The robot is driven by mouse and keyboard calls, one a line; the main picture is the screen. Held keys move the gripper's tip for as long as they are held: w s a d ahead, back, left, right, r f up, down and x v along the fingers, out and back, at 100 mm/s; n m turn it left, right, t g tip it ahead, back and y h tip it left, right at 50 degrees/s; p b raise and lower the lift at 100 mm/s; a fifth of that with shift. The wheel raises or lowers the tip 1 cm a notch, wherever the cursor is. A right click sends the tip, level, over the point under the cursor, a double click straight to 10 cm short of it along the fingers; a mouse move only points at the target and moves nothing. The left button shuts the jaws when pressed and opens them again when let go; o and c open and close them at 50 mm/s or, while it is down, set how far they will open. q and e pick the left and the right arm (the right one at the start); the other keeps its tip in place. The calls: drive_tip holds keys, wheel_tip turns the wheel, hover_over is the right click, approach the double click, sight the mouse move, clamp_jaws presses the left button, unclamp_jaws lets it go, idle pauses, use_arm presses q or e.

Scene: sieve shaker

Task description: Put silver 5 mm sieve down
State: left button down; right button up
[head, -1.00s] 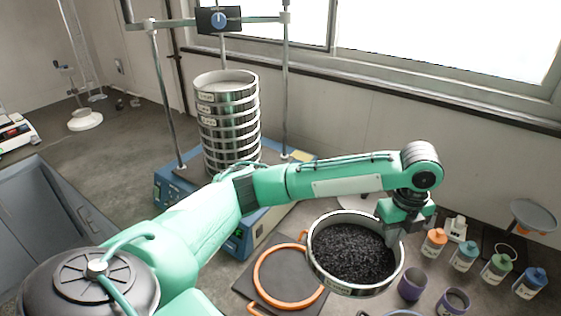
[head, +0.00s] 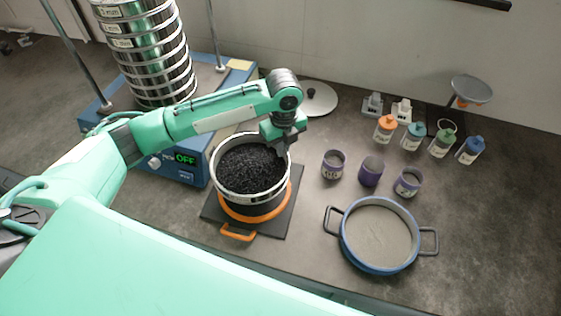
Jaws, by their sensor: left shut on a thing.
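The silver sieve (head: 225,190) is full of black granules, and its label is too small to read. My left gripper (head: 281,150) is shut on its right rim. The sieve is level over an orange ring-shaped pan with handles (head: 236,233) on a dark square board (head: 287,212). It hides most of the orange pan. I cannot tell whether it touches the pan or hangs just above it. My right gripper is not in view.
A stack of silver sieves (head: 150,55) stands on the blue shaker (head: 195,178) at left, its display reading OFF. Purple cups (head: 370,171), a blue pan of grey powder (head: 378,232) and small bottles (head: 412,137) stand at right. The front right counter is clear.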

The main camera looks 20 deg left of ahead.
use_arm(q)
wheel_tip(320, 180, down, 3)
drive_tip(key=shift+d+f, duration=0.1)
drive_tip(key=shift+f, duration=0.45)
wheel_tip(320, 180, down, 4)
drive_tip(key=shift+p, duration=0.45)
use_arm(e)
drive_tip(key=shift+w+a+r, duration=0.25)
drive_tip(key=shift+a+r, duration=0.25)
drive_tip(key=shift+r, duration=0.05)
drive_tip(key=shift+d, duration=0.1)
use_arm(q)
drive_tip(key=shift+f, duration=0.15)
drive_tip(key=c, duration=1.6)
unclamp_jaws()
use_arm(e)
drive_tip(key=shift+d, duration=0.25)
